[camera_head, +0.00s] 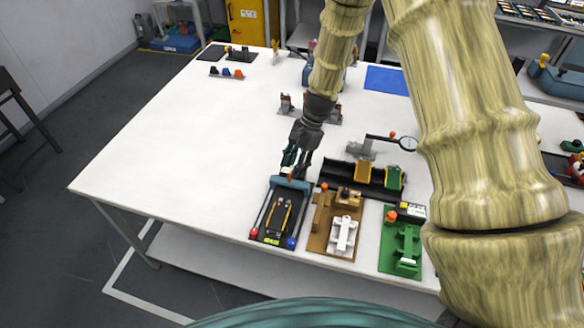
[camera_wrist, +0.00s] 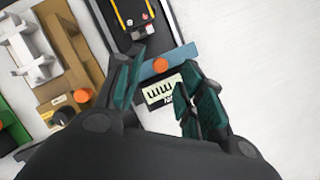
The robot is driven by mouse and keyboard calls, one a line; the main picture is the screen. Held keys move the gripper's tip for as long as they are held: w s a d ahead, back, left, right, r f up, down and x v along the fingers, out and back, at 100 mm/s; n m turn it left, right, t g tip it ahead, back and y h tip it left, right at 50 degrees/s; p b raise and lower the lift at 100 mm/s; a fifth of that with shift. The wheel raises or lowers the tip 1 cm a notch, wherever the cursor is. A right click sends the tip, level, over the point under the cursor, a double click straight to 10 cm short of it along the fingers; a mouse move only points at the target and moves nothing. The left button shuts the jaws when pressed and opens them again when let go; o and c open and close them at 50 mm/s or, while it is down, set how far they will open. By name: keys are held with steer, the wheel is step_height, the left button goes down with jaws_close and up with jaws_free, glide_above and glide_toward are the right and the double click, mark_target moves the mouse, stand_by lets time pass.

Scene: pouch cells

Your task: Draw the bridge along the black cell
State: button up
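The black cell (camera_head: 280,215) lies flat in a dark tray with side rails at the table's front edge; yellow lines mark its top. It shows partly in the wrist view (camera_wrist: 133,10), cut off at the top. A blue-grey bridge (camera_head: 302,184) with an orange knob spans the tray's far end. In the wrist view the bridge (camera_wrist: 182,58) crosses beside the cell, its orange knob (camera_wrist: 160,65) on top. My gripper (camera_head: 294,164) is at the bridge, pointing down. In the wrist view its fingers (camera_wrist: 161,68) are apart, with the knob between their tips and gaps visible.
A brown fixture (camera_head: 320,225) with a white part stands just right of the tray, then a green fixture (camera_head: 400,245). The white table (camera_head: 190,140) is clear to the left.

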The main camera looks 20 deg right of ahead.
mark_target(290, 183)
steer(key=shift+p+x, duration=0.3)
steer(key=shift+x, duration=0.95)
steer(key=shift+c, duration=0.3)
jaws_close()
